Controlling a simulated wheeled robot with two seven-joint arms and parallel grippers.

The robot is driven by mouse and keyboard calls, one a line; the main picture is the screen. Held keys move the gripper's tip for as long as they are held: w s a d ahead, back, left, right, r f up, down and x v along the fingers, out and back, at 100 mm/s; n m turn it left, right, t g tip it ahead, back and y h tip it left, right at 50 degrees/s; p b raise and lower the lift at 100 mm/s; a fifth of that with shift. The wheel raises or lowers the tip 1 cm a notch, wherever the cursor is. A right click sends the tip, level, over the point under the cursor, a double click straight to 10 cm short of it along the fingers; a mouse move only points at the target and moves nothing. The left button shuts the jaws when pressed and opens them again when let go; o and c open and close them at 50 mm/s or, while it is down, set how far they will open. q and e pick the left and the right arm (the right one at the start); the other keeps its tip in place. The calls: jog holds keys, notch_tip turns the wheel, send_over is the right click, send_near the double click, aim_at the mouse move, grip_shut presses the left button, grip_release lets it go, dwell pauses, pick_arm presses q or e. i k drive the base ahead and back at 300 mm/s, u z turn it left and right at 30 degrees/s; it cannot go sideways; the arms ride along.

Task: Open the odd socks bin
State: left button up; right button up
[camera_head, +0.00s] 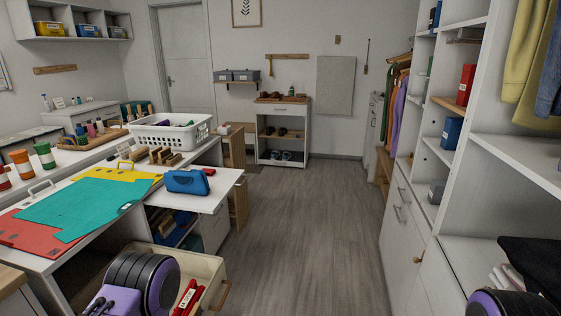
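I cannot pick out a bin marked as odd socks; no label is readable from here. Small bins stand in the upper left wall cubbies: a yellow bin (50,29), a blue bin (89,31) and a grey one (117,32). Two lidded grey boxes (222,75) sit on the back wall shelf. A cream drawer-like container (207,262) with a wooden handle is at the lower left, open at the top, with red items inside. Parts of my arms show at the bottom left and bottom right edges, but neither gripper's fingers can be seen.
A white laundry basket (170,133), a blue case (188,182) and coloured mats (85,208) are on the left worktop. Tall white shelving with drawers (405,215) lines the right. The grey wood floor (300,220) between is clear up to the shoe rack (282,108).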

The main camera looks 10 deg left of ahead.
aim_at(215, 226)
jog(key=u, duration=0.45)
jog(key=i, duration=0.95)
jog(key=u, duration=0.45)
